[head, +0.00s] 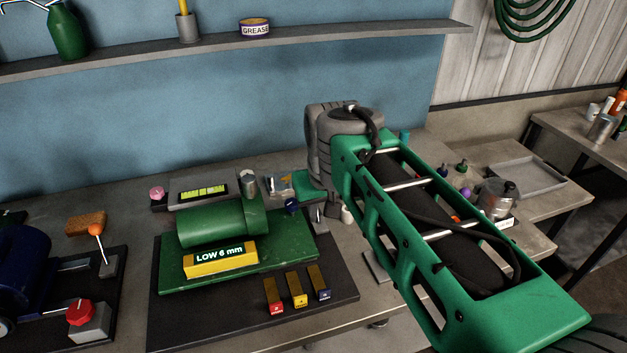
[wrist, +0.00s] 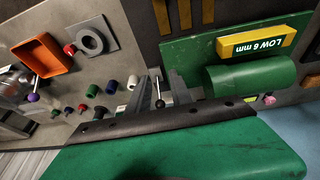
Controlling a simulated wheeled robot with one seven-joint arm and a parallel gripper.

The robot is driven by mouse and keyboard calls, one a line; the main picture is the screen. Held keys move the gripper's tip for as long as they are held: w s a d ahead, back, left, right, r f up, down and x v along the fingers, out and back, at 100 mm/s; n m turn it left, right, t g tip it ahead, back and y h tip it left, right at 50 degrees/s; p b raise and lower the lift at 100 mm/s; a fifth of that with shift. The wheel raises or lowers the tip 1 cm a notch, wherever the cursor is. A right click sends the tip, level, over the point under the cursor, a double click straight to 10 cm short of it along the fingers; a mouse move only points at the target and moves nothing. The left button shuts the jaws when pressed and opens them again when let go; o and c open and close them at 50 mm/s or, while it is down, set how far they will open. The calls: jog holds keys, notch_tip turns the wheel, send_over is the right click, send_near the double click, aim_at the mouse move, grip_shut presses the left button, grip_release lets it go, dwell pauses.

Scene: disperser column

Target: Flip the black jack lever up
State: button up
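The black jack lever (wrist: 160,103) shows in the wrist view as a thin light rod with a black ball at its end, left of the green cylinder (wrist: 250,77). My gripper (wrist: 160,82) is open, with one grey finger on each side of the lever. I cannot tell whether either finger touches it. In the head view my gripper (head: 319,214) points down at the right end of the green machine plate (head: 170,275), partly hidden by my arm. A dark knob (head: 291,205) shows there beside the cylinder; I cannot tell whether it is the same lever.
A yellow "LOW 6 mm" block (head: 221,261) stands in front of the cylinder. Three coloured gauge blocks (head: 297,289) lie on the black mat. An orange-ball lever (head: 96,230) and red knob (head: 80,313) are at left. Several small pegs and an orange tray (wrist: 42,55) lie beyond my gripper.

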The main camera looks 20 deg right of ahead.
jog(key=shift+m+g, duration=0.4)
jog(key=w+d+r, duration=0.1)
jog(key=w, duration=0.3)
jog(key=w+d+r, duration=0.1)
jog(key=w, duration=0.3)
jog(key=w+r+b, duration=0.1)
jog(key=w, duration=0.2)
jog(key=shift+w+d, duration=0.4)
jog(key=c, duration=0.4)
jog(key=shift+m+g, duration=0.3)
jog(key=shift+m, duration=0.1)
jog(key=w, duration=0.3)
jog(key=w+d+f, duration=0.1)
jog(key=w, duration=0.3)
jog(key=w+d+f+b, duration=0.1)
jog(key=w, duration=0.3)
jog(key=shift+f, duration=0.15)
grip_shut()
